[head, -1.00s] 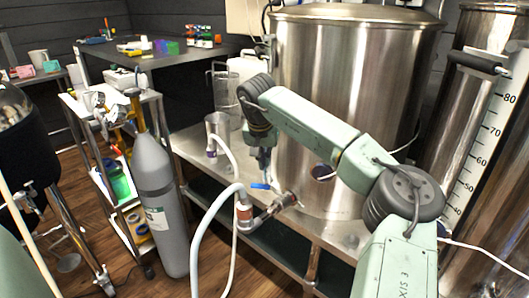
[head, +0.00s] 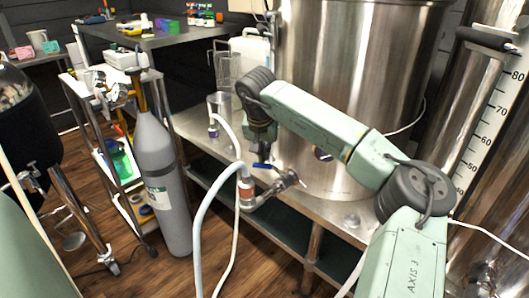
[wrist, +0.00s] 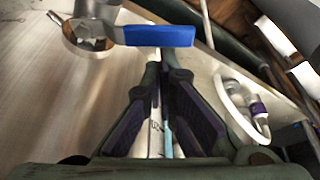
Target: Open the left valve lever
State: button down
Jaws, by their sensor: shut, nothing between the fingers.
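A blue valve lever (head: 263,166) sits on the metal valve fitting at the lower front of the large steel vessel (head: 335,90). It is the only blue lever I can make out. In the wrist view the lever (wrist: 158,36) lies across the picture, just beyond my fingertips, its metal pivot at the left. My gripper (wrist: 160,78) is shut and empty, its fingertips close to the lever; I cannot tell whether they touch. In the head view my gripper (head: 262,153) points down just above the lever, its fingers partly dark and hard to make out.
A pale hose (head: 203,220) hangs from the valve's copper-coloured coupling (head: 246,190). A grey gas cylinder (head: 163,190) stands left of the metal bench (head: 208,146). A clear jug (head: 228,75) and a white canister (head: 252,55) stand behind my gripper. A graduated scale (head: 495,110) is at the right.

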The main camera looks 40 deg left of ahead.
aim_at(260, 164)
jog(key=shift+s+r+n+p, duration=0.1)
jog(key=shift+s+n+p, duration=0.35)
jog(key=shift+n, duration=0.25)
jog(key=s+n+p, duration=0.1)
jog(key=s+n+g+y, duration=0.1)
jog(key=n, duration=0.1)
jog(key=shift+d+p, duration=0.35)
jog(key=shift+d, duration=0.05)
jog(key=shift+s+d, duration=0.65)
jog(key=shift+s, duration=0.25)
jog(key=shift+s+d, duration=0.65)
jog(key=shift+d, duration=0.2)
